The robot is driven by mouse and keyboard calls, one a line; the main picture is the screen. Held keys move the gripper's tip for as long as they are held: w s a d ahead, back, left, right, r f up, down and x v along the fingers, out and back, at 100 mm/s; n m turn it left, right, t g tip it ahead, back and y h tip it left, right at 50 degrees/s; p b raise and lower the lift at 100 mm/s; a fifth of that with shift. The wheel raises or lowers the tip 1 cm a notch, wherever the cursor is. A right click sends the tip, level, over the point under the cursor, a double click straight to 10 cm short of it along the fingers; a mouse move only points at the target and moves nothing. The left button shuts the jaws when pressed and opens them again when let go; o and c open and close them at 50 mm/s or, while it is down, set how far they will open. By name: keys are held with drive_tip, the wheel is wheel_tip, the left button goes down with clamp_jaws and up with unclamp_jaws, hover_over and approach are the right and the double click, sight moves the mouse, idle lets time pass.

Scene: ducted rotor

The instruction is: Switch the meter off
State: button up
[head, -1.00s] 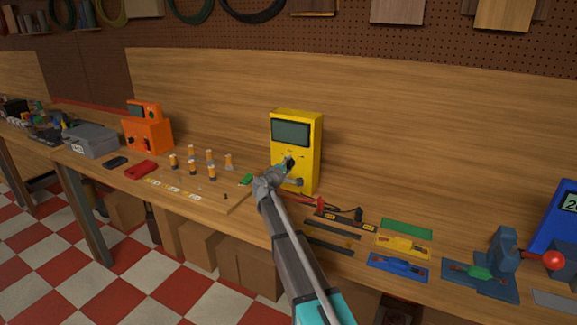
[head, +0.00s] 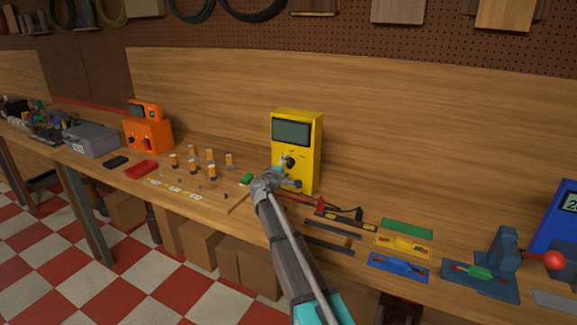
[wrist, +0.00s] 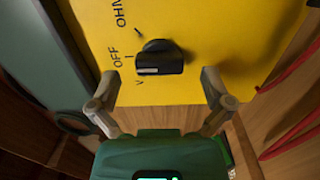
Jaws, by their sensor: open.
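The yellow meter (head: 311,150) stands upright on the bench, with a grey-green screen (head: 291,133) and a black knob (head: 289,161) below it. In the wrist view the knob (wrist: 160,57) is seen close up, with OFF, OHM and V printed at its left. The knob's white line is on its left end, around OFF and V; I cannot tell exactly which mark it meets. My gripper (wrist: 161,84) is open and empty, its fingers apart on either side below the knob. In the head view my gripper (head: 280,172) is just in front of the meter face.
Red and black probe leads (head: 345,212) lie right of the meter. Several small orange-and-white cylinders (head: 211,172) stand to its left, near an orange device (head: 147,134). Coloured plates (head: 403,245) and a blue clamp with a red ball (head: 505,253) are at the right.

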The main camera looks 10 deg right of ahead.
drive_tip(key=v, duration=1)
drive_tip(key=shift+s+a, duration=0.15)
drive_tip(key=shift+s, duration=0.1)
